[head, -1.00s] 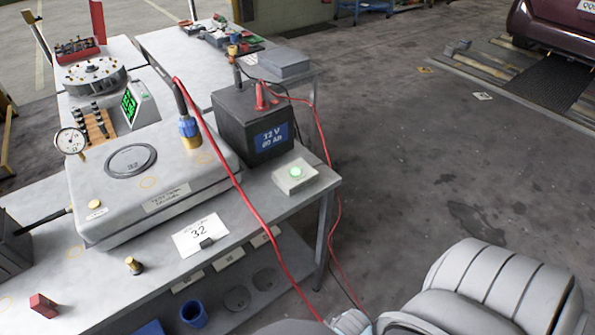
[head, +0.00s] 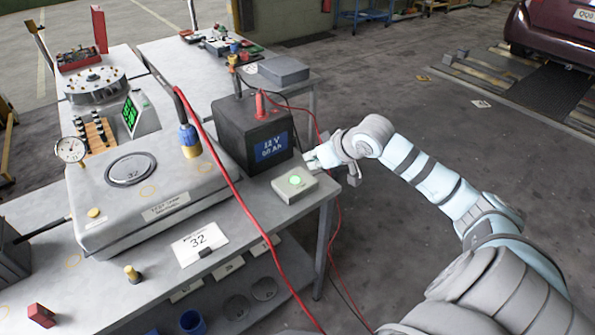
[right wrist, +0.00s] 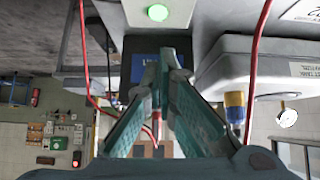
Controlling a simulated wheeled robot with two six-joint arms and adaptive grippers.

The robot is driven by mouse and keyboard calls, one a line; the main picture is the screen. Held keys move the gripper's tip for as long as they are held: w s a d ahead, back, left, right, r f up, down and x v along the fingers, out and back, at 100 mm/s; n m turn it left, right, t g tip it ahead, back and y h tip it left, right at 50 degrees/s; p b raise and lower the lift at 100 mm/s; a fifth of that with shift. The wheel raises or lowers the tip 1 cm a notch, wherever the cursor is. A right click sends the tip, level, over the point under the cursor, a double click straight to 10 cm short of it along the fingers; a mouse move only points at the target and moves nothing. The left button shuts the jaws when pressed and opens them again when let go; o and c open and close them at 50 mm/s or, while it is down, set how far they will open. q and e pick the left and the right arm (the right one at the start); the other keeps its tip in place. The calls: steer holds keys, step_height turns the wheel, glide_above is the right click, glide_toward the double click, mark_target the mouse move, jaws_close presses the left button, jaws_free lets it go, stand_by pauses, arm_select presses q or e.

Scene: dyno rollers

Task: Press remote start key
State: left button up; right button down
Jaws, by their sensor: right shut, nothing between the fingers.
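A small pale box (head: 283,191) with a lit green round button (head: 295,180) sits on the bench's right edge, in front of the battery. My right gripper (head: 310,160) is just behind and right of the box, beside the battery, apart from the button as far as I can tell. In the right wrist view the shut, empty fingers (right wrist: 168,58) converge below the green button (right wrist: 158,12) in the picture, with the box partly cut off at the top edge. My left gripper is out of view.
A black 12 V battery (head: 253,133) stands behind the box with red clamps and cables. A red cable (head: 236,185) runs over the bench's front. A grey metal case (head: 112,221) with a dial gauge (head: 70,150) is left. Open floor (head: 400,100) lies right of the bench.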

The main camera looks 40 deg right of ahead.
steer(key=shift+w+d+r, duration=0.15)
steer(key=shift+d+r, duration=0.25)
steer(key=shift+r, duration=0.3)
steer(key=shift+w+f, duration=0.1)
steer(key=b, duration=0.1)
glide_above(298, 180)
steer(key=f, duration=0.6)
steer(key=shift+s+a+f, duration=0.1)
steer(key=shift+s+f, duration=0.1)
steer(key=shift+s, duration=0.1)
steer(key=f, duration=0.3)
steer(key=shift+w+f+b, duration=0.3)
steer(key=shift+w+f, duration=0.05)
steer(key=shift+f, duration=0.45)
